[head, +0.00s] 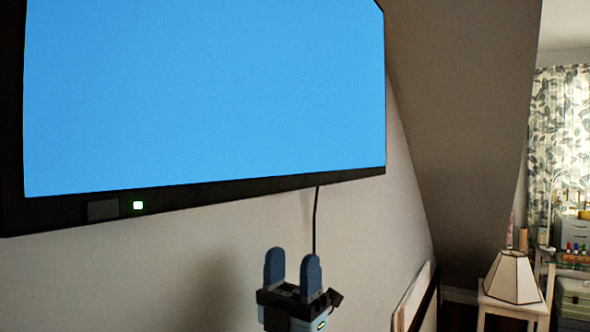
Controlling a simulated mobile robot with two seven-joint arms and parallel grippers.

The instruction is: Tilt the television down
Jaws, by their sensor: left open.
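The television (205,95) hangs on the wall with its blue screen lit and a black frame around it. A small green-white light shows on its lower frame at the left. My left gripper (292,268) is below the television's lower edge, with its two blue fingers pointing up and apart. It is open and empty, and a gap shows between the fingertips and the frame. The television's top edge and its wall mount are out of sight. My right gripper is not in view.
A black cable (316,222) hangs from the television down behind my left gripper. A white lamp (511,278) stands on a small white table at the right. A leaf-patterned curtain (560,130) hangs behind it. The wall left of my gripper is bare.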

